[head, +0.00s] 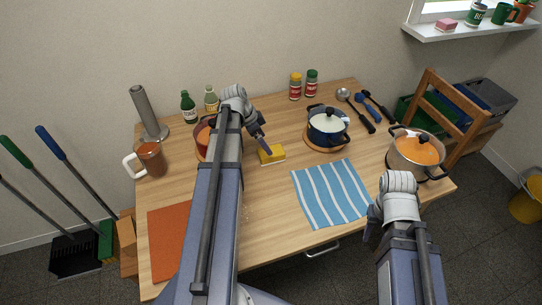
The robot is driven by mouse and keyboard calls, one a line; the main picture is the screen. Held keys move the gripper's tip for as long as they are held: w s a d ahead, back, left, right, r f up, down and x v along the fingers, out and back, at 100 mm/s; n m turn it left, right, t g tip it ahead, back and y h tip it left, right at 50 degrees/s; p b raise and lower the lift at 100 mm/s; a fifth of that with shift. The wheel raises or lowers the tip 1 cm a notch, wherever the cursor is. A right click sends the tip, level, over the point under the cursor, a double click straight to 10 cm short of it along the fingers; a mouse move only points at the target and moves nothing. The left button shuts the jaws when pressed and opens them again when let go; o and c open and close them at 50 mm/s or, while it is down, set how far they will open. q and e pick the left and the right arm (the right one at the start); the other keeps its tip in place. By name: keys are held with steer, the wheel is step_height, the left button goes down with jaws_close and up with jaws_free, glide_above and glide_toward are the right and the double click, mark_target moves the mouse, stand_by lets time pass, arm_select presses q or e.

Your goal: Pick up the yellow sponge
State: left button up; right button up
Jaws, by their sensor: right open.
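The yellow sponge (273,157) lies flat on the wooden table, left of the blue striped cloth. My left gripper (266,148) points down at the sponge's back edge, its tip overlapping the sponge in the picture. I cannot tell whether it touches the sponge or how far its jaws are apart. My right gripper (371,222) is open and empty, low at the table's right front, beside the cloth's right edge.
A blue pot (327,127) on a round board stands right of the sponge. A red pot (202,135) is partly hidden behind my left arm. The striped cloth (331,193) lies flat.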

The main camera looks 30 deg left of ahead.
arm_select(q)
steer(key=shift+b+x, duration=3.3)
steer(key=shift+x, duration=0.55)
steer(key=shift+a, duration=0.1)
steer(key=shift+s+f, duration=0.1)
steer(key=shift+f, duration=0.1)
steer(key=c, duration=1.2)
